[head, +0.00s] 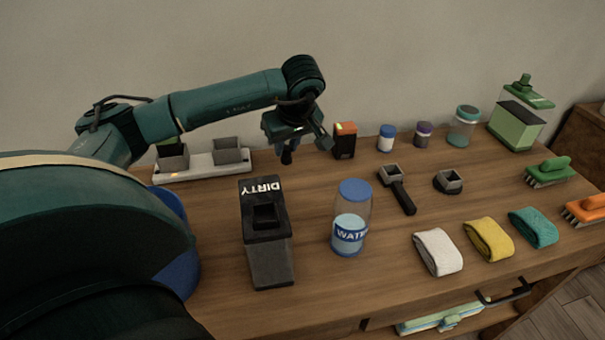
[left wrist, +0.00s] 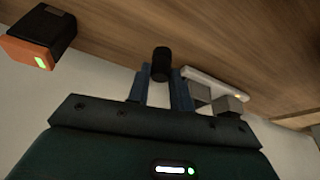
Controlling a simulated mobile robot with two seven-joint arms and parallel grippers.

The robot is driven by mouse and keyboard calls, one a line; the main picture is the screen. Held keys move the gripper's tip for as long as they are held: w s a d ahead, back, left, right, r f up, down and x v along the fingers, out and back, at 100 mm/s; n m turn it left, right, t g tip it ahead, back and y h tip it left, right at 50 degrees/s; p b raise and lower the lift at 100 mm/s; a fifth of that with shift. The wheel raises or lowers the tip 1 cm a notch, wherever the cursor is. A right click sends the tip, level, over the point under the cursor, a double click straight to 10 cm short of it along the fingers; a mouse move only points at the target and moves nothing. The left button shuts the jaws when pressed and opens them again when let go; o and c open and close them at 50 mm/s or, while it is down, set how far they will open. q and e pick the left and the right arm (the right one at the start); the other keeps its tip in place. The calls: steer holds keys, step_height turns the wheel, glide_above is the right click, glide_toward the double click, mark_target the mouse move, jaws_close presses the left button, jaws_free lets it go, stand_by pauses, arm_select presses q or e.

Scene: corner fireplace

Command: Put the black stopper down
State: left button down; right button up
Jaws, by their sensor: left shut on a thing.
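My left gripper (head: 288,143) is above the back of the table, between the white tray and the orange-topped black box. In the left wrist view its two blue fingers (left wrist: 161,84) are shut on the black stopper (left wrist: 160,62), a small dark cylinder that sticks out past the fingertips. In the head view the stopper (head: 286,157) is a small dark shape below the fingers. It appears held above the wood, though the exact gap is hard to tell. My right gripper is not in view.
The white tray (head: 203,174) with grey square cups is left of the gripper. The black box (head: 344,146) is close on its right. The DIRTY bin (head: 268,245) and water jar (head: 351,220) stand in front. Bare wood (head: 312,180) lies between them and the gripper.

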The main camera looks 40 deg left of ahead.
mark_target(289, 161)
arm_select(q)
step_height(289, 161, down, 3)
steer(key=shift+r, duration=0.2)
step_height(289, 161, down, 3)
steer(key=shift+f, duration=0.1)
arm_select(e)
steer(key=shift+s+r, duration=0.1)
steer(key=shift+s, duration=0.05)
arm_select(q)
steer(key=shift+f+b, duration=0.1)
steer(key=shift+b, duration=0.25)
steer(key=c, duration=1.3)
jaws_free()
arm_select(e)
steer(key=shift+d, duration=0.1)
arm_select(q)
steer(key=shift+o, duration=0.2)
